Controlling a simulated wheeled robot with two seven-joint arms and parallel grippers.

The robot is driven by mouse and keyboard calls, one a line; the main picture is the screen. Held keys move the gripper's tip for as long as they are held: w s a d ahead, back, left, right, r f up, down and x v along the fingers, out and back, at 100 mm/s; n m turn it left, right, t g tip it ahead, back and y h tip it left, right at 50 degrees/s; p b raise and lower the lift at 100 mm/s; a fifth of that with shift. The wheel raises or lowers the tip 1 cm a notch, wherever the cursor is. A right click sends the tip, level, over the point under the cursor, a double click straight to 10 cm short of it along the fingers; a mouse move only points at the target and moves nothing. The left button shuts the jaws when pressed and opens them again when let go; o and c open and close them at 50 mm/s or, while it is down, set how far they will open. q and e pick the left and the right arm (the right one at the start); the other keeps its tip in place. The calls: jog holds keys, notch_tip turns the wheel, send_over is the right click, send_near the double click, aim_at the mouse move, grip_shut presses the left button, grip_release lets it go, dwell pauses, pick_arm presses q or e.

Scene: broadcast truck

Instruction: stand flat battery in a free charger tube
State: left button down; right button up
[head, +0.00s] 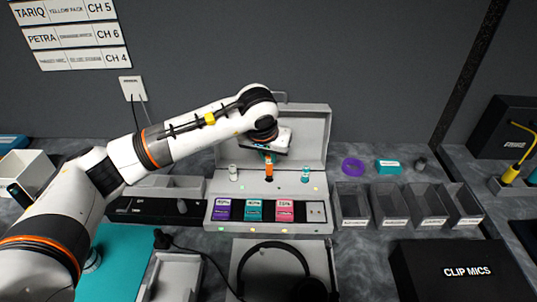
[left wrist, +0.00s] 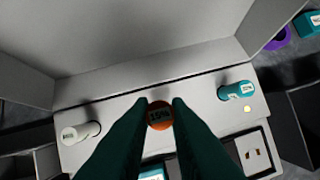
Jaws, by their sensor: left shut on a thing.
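The charger (head: 222,192) is a light grey open case on the bench. I cannot tell whether the orange battery's lower end is inside a tube. My right gripper is not shown.
Purple, teal and pink packs fill the charger's front bays; the right bay (head: 316,211) is empty. The raised lid (head: 312,130) stands behind the gripper. Grey bins (head: 353,204), a purple ring (head: 353,167) and a clip mics box (head: 455,271) lie to the right. Headphones (head: 275,246) lie in front.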

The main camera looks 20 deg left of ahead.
pick_arm(q)
jog(key=shift+f+b, duration=1.05)
jog(key=shift+f, duration=0.15)
jog(key=c, duration=1.3)
grip_release()
jog(key=shift+r, duration=0.1)
jog(key=b+v, duration=0.1)
jog(key=v, duration=1.1)
